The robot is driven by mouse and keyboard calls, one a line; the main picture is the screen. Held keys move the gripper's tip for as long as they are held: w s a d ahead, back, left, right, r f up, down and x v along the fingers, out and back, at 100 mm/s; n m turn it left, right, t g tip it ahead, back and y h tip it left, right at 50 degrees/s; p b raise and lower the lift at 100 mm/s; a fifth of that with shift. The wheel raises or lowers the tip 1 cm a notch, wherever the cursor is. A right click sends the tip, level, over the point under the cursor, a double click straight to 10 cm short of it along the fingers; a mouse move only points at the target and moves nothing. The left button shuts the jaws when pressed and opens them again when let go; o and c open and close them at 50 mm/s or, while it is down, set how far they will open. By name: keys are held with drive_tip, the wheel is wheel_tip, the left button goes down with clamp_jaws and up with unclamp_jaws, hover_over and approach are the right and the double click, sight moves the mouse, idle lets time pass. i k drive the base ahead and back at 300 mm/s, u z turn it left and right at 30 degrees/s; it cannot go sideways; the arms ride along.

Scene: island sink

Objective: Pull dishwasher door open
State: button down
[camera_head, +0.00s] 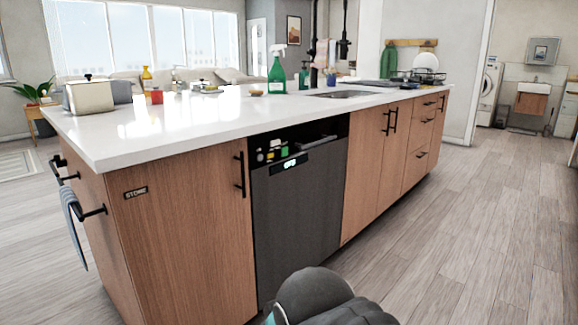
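The dishwasher door (300,215) is a dark grey upright panel in the front of the wooden island, between wooden cabinet fronts. A small lit display (290,164) is near its upper left. A dark bar-like handle (316,143) runs along the top right, below a black strip under the countertop. Small yellow, white and green marks or items show at the top left. The door stands upright and looks shut; I cannot tell whether there is a slight gap at its top. Dark rounded parts of my arm show at the bottom middle. My gripper is not in view.
Cabinet handles (240,175) stick out beside the dishwasher. The wood floor (470,230) at right is clear.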

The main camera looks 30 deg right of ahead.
sight(296, 211)
drive_tip(key=z, duration=0.45)
drive_tip(key=k, duration=0.6)
drive_tip(key=u, duration=0.15)
drive_tip(key=i, duration=1.45)
drive_tip(key=z, duration=0.85)
